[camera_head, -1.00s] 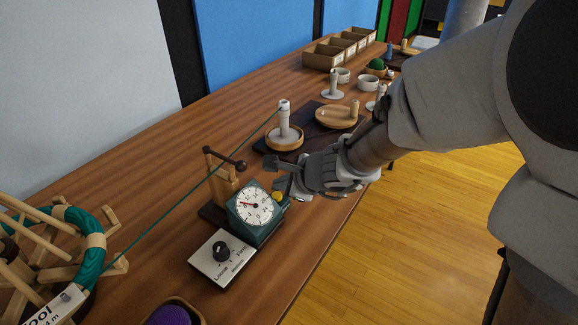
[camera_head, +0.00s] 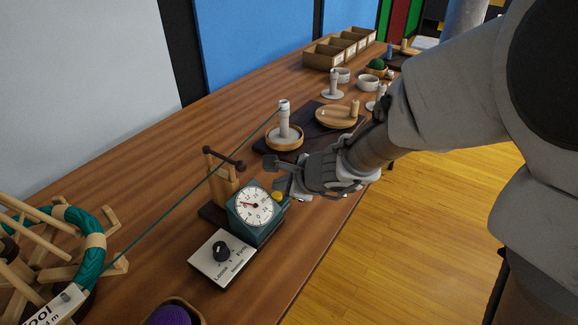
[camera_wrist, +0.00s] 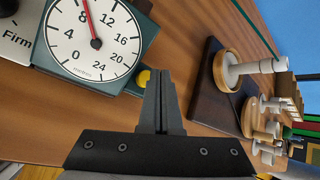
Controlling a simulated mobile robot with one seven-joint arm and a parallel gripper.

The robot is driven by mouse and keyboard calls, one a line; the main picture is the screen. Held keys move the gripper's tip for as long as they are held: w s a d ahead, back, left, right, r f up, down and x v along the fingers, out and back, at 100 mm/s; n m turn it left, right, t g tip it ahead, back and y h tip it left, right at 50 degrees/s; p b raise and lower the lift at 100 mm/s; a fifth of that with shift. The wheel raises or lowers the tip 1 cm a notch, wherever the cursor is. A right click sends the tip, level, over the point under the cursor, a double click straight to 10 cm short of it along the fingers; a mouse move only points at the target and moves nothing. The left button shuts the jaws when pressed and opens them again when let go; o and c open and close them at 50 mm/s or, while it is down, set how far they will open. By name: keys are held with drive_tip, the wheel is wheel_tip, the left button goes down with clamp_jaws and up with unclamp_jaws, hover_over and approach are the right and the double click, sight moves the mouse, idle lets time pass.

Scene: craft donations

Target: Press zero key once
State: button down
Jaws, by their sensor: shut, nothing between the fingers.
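The teal meter (camera_head: 258,212) has a round white dial (camera_head: 254,207) with numbers and a red needle. A yellow key (camera_head: 277,196) sits on the meter's side; I take it as the zero key. In the wrist view the red needle (camera_wrist: 90,22) points away from the zero mark.
A green cord runs past the meter from the teal coil (camera_head: 92,258) to a white post (camera_head: 284,118). A Loose/Firm knob plate (camera_head: 222,257) lies in front. A wooden post with a dark bar (camera_head: 224,172) stands behind the meter. Wooden floor is open at right.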

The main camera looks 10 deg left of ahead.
sight(281, 198)
drive_tip(key=shift+f, duration=0.1)
drive_tip(key=shift+f+b, duration=0.3)
drive_tip(key=shift+b, duration=0.25)
drive_tip(key=shift+f+b, duration=0.45)
drive_tip(key=shift+b, duration=0.1)
idle(0.5)
drive_tip(key=shift+r, duration=0.15)
drive_tip(key=shift+r+p, duration=0.75)
wheel_tip(281, 198, up, 5)
drive_tip(key=p, duration=0.4)
idle(0.8)
